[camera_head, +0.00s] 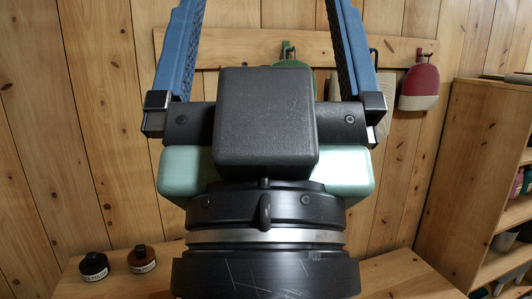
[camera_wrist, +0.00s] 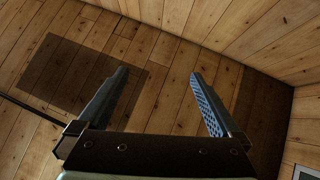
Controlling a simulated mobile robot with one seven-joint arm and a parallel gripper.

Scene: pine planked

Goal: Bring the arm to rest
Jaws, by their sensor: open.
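My gripper (camera_wrist: 164,88) is open and empty in the wrist view, with its two blue fingers well apart. The fingertips run past the top edge of the head view.
A wooden table (camera_head: 385,275) stands below, partly hidden by my wrist. A peg rail (camera_head: 400,47) holds a red and cream item (camera_head: 420,87). A shelf (camera_head: 468,170) stands right.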

